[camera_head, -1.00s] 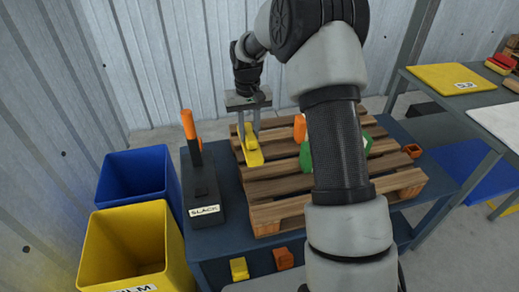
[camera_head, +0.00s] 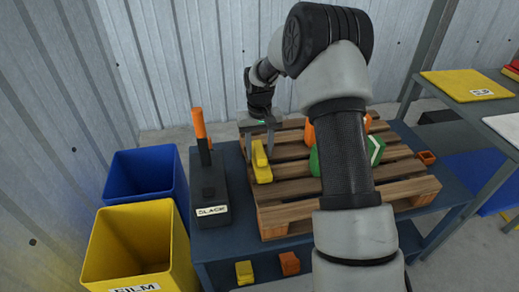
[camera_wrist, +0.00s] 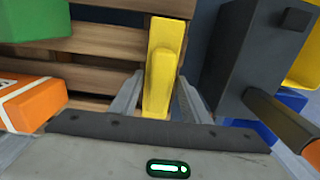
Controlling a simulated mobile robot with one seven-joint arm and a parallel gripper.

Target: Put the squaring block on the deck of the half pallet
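A yellow stepped block (camera_head: 262,172), which looks like the squaring block, sits on the left part of the deck of the wooden half pallet (camera_head: 290,190). My gripper (camera_head: 260,150) is over it, pointing down. In the wrist view the yellow block (camera_wrist: 160,75) lies between the two fingers of my gripper (camera_wrist: 161,82), with a narrow gap at each side. The fingers look open and not closed on it. The block appears to rest on the slats; its underside is hidden.
Green and orange items (camera_head: 376,150) stand on the pallet, partly behind my arm. A dark box labelled SLACK (camera_head: 212,190) with an orange-handled lever is close left of the block. Blue (camera_head: 145,178) and yellow (camera_head: 135,250) bins stand further left.

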